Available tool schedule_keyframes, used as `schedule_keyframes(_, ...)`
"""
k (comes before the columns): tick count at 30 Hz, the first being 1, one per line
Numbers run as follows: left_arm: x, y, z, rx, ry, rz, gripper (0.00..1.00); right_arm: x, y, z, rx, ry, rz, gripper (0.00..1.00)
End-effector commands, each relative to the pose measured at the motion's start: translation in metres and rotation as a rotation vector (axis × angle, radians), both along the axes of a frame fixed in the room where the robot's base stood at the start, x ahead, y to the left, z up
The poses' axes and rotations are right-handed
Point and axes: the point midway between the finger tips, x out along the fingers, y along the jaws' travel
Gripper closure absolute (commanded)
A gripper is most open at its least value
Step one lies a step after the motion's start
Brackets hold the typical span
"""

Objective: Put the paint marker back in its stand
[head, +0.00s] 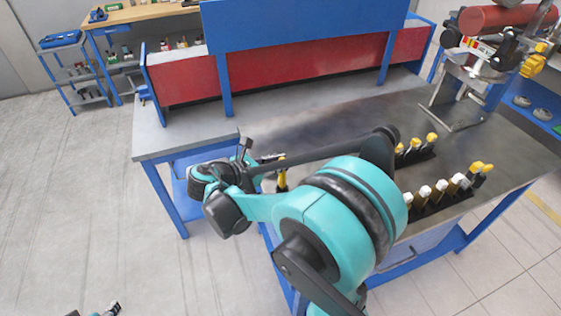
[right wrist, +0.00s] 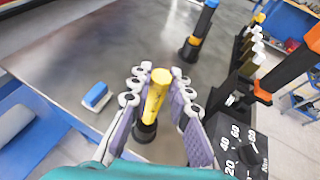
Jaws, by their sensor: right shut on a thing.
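The paint marker (right wrist: 155,97) is yellow with a dark lower end. In the right wrist view it stands roughly upright between the finger pads of my right gripper (right wrist: 157,88), which is shut on it. In the head view a yellow and black piece of it (head: 282,177) shows beside my right arm, over the table's front left part. The marker stand is a dark rack (head: 428,211) with several white- and yellow-capped markers, at the table's front right. My left gripper (head: 105,310) barely shows at the bottom left edge; its fingers are too cut off to read.
A second dark rack (head: 417,157) with yellow-capped markers stands behind. A blue-topped tool (right wrist: 197,36) stands beyond the gripper. A machine (head: 482,62) stands at back right.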

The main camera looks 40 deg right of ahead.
Motion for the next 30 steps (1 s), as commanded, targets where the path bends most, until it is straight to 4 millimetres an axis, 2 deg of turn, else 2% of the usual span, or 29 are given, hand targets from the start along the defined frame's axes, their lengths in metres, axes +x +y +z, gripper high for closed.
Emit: schedule_keyframes(30,0.0,0.0,-0.028,0.0,0.0,0.0,0.52,0.0,0.0,-0.033,0.0,0.0,0.0,1.0)
